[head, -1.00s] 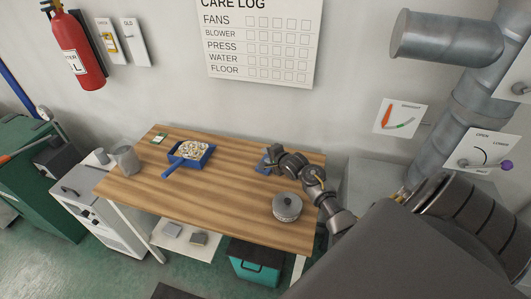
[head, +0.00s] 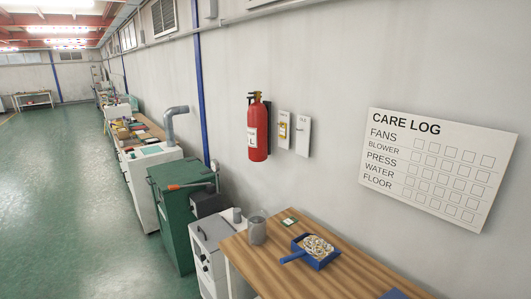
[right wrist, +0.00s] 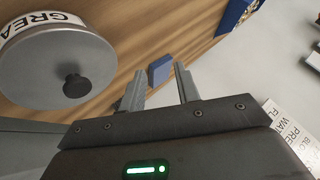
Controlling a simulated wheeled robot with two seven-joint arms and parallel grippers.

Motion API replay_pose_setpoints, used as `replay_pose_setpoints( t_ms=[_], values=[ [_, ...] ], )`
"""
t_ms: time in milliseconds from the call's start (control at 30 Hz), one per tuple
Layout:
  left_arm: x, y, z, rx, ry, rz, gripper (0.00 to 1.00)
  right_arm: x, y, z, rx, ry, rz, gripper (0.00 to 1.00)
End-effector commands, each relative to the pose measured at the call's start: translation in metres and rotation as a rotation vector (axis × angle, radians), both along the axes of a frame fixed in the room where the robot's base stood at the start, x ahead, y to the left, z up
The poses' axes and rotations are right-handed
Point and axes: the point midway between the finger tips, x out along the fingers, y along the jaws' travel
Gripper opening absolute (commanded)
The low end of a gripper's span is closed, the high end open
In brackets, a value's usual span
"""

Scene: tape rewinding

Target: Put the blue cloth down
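The blue cloth (right wrist: 160,70) lies folded on the wooden table in the right wrist view, near the table's wall-side edge. A corner of what looks like the same cloth (head: 394,294) shows at the bottom edge of the head view. My right gripper (right wrist: 160,88) is open, its two fingers apart and nothing held between them. The cloth appears just beyond the fingertips, apart from them. My left gripper is in neither view.
A lidded tin (right wrist: 65,60) with a black knob stands close beside my right gripper. A green cabinet (head: 172,215) and a long aisle (head: 70,190) lie to the left.

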Motion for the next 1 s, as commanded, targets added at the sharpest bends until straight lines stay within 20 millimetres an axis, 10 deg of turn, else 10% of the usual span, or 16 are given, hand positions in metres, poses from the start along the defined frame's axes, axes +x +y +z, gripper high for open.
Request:
replay_pose_setpoints(
  t_ms=[200,600,767,1000],
  values=[
    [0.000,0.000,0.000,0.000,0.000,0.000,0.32,-0.104,0.071,-0.011,-0.302,0.267,0.407,0.32],
    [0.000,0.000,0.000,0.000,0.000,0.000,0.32,-0.213,0.136,0.005,-0.466,0.468,0.888,0.32],
    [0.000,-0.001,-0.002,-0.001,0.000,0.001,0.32,-0.244,0.152,0.010,-0.486,0.507,1.043,0.32],
    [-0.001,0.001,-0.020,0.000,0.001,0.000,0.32,-0.228,0.153,-0.067,-0.476,0.527,1.044,0.32]
  ],
)
